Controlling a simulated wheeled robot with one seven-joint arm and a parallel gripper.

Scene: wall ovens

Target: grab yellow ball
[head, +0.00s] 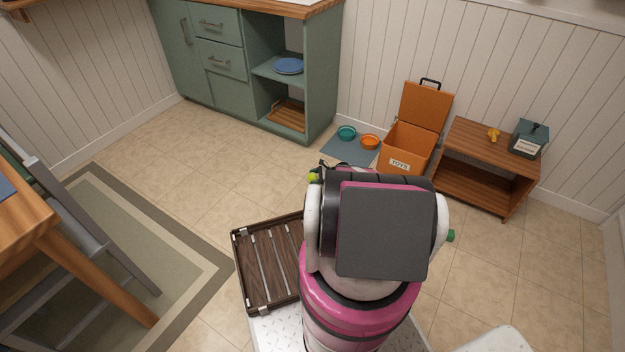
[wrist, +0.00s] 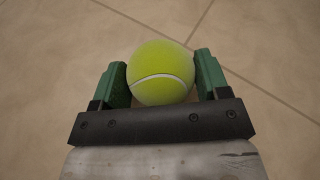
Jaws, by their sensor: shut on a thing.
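The yellow ball, a yellow-green tennis ball with a white seam (wrist: 161,73), sits between the two green fingers of my gripper (wrist: 162,80) in the wrist view. The gripper is shut on it, with a finger on each side. Tiled floor shows behind the ball. In the head view a small yellow-green part of the ball (head: 313,177) shows at the left edge of my arm. My arm hides the rest of it and most of my gripper there.
An open orange toy box (head: 405,148) stands beside a low wooden shelf (head: 487,153). Teal (head: 347,132) and orange (head: 369,142) bowls sit on a blue mat (head: 343,151). Green cabinets (head: 225,92) stand behind. A chair (head: 85,235) and table (head: 28,222) are at left.

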